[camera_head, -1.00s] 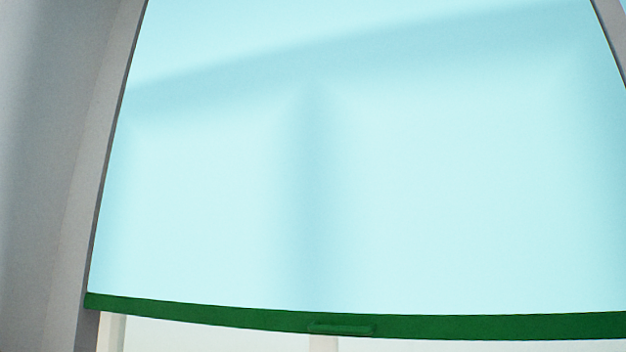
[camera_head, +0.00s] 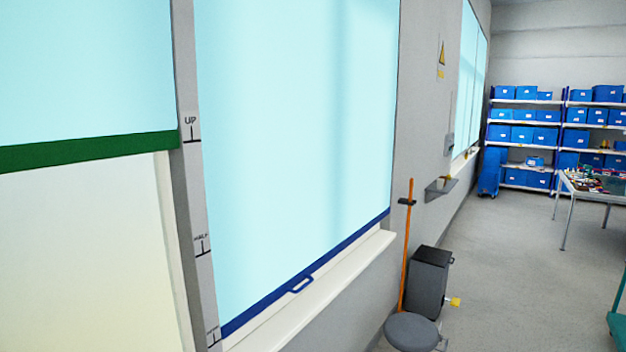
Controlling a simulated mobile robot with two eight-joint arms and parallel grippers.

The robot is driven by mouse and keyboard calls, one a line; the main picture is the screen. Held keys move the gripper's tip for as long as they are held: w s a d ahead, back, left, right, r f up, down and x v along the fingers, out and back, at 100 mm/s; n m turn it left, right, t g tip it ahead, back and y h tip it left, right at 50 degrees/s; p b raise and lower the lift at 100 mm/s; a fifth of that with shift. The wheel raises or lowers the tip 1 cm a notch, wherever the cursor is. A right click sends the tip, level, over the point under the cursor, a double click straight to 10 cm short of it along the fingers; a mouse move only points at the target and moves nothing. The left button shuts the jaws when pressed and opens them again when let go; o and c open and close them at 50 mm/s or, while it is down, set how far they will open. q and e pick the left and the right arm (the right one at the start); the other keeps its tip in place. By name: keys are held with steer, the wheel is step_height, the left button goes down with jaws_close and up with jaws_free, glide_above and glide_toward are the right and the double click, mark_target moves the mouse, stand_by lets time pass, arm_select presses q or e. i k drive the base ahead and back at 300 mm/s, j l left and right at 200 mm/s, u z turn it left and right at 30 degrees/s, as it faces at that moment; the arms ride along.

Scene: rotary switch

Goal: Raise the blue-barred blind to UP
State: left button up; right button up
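The blue-barred blind (camera_head: 290,130) is a pale cyan sheet in the middle-left of the head view. Its blue bottom bar (camera_head: 345,246) sits low, just above the white sill, near the lowest mark of the scale. Neither of my grippers is in view.
A green-barred blind (camera_head: 90,151) hangs at the left, its bar near UP height. A grey bin (camera_head: 429,280), a round grey stool (camera_head: 411,331) and an orange pole (camera_head: 406,245) stand right of the window. A table (camera_head: 594,188) and shelves (camera_head: 523,138) are farther back. Floor between is open.

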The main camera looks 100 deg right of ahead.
mark_target(284, 198)
steer(key=z, duration=3.65)
steer(key=i+l, duration=0.1)
steer(key=l, duration=0.4)
steer(key=i+l+u, duration=0.1)
steer(key=l, duration=0.85)
steer(key=i+l+u, duration=0.1)
steer(key=l, duration=0.25)
steer(key=i+l+u, duration=0.1)
steer(key=l, duration=0.25)
steer(key=i+l+u, duration=0.15)
steer(key=l, duration=0.2)
steer(key=i+l+u, duration=0.15)
steer(key=i+l, duration=0.3)
steer(key=i+l+u, duration=0.2)
steer(key=i+l, duration=0.2)
steer(key=i+l+u, duration=0.2)
steer(key=i, duration=0.75)
steer(key=j, duration=0.05)
